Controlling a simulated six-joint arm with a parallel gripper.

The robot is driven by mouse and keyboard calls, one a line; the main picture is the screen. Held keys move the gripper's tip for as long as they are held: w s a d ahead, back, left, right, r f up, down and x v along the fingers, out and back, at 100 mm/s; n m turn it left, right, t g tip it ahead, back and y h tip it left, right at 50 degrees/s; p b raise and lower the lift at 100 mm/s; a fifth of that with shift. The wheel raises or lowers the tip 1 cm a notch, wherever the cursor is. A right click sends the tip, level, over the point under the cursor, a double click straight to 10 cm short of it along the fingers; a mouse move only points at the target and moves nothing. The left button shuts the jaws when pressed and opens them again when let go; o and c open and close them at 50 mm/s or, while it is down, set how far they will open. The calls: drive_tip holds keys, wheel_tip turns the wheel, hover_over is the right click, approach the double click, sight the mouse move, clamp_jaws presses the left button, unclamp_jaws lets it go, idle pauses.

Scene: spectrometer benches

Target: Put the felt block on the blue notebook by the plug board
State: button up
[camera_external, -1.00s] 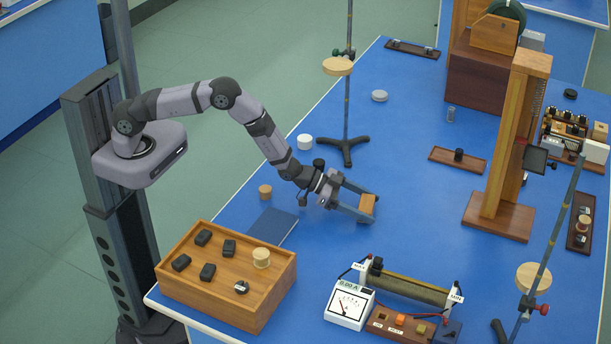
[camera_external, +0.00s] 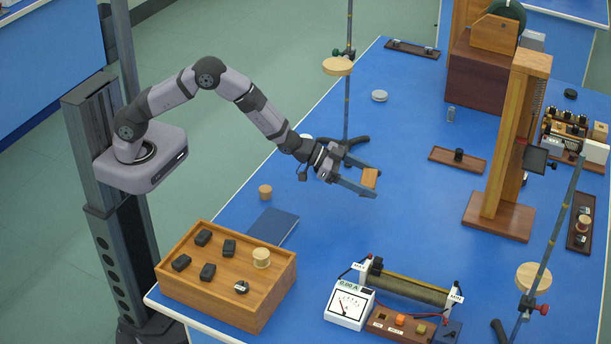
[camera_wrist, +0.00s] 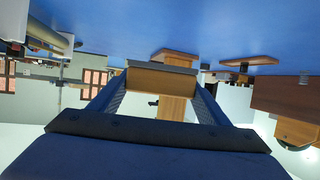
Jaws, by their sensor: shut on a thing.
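My gripper (camera_external: 369,182) is shut on the felt block (camera_external: 370,177), a small block with orange-tan sides, and holds it above the blue bench top. In the wrist view the felt block (camera_wrist: 160,79) sits between the two fingertips, with a dark strip along one edge. The blue notebook (camera_external: 273,226) lies flat on the bench, to the left of my gripper and just behind the wooden plug board (camera_external: 225,290). The notebook's top looks bare; its near part is hidden behind the board.
The plug board holds several black plugs and a pale round piece (camera_external: 261,257). A wooden cylinder (camera_external: 265,191) stands beyond the notebook. A meter (camera_external: 349,305) and a coil (camera_external: 410,287) stand at the front. A rod stand (camera_external: 347,110) rises behind my gripper.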

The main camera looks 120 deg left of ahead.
drive_tip(key=s+a+r+n+y+p, duration=0.1)
drive_tip(key=s+a+r+p, duration=0.25)
drive_tip(key=a, duration=0.35)
drive_tip(key=s+a+p, duration=0.1)
drive_tip(key=s+a, duration=0.2)
drive_tip(key=s, duration=0.1)
drive_tip(key=m+g+h+p, duration=0.2)
drive_tip(key=m+g+h, duration=0.1)
drive_tip(key=m+h, duration=1.05)
hover_over(272, 226)
drive_tip(key=f, duration=0.2)
drive_tip(key=shift+n, duration=0.35)
drive_tip(key=shift+f+p, duration=0.8)
drive_tip(key=shift+f, duration=4)
drive_tip(key=shift+f, duration=0.15)
drive_tip(key=o, duration=1.1)
drive_tip(key=shift+c, duration=0.2)
